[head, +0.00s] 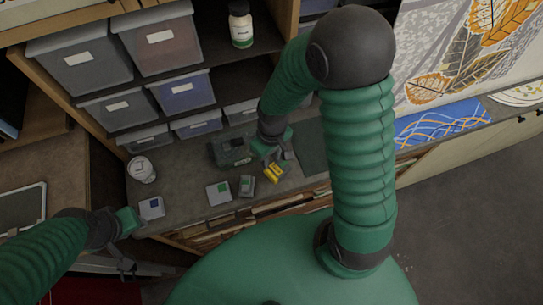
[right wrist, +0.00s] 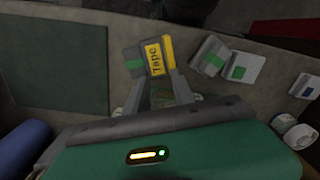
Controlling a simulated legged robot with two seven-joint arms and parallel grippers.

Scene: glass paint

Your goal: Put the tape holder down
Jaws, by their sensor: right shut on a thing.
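The tape holder is a small grey box with a yellow "Tape" label. It shows in the head view (head: 275,172) near the front edge of the bench and in the right wrist view (right wrist: 158,56). My right gripper (head: 283,153) is shut on it, with the fingers on either side in the right wrist view (right wrist: 155,88). I cannot tell whether the holder touches the bench or hangs just above it. My left gripper (head: 124,260) is at the lower left in the head view, away from the holder, with its fingers too small and dark to read.
Grey boxes with green labels (head: 219,193) (head: 247,186), a blue-labelled box (head: 151,208) and a white can (head: 141,169) stand left on the bench. A dark green object (head: 229,153) is behind. A flat green mat (head: 313,148) lies right. Storage bins (head: 80,65) fill the shelves.

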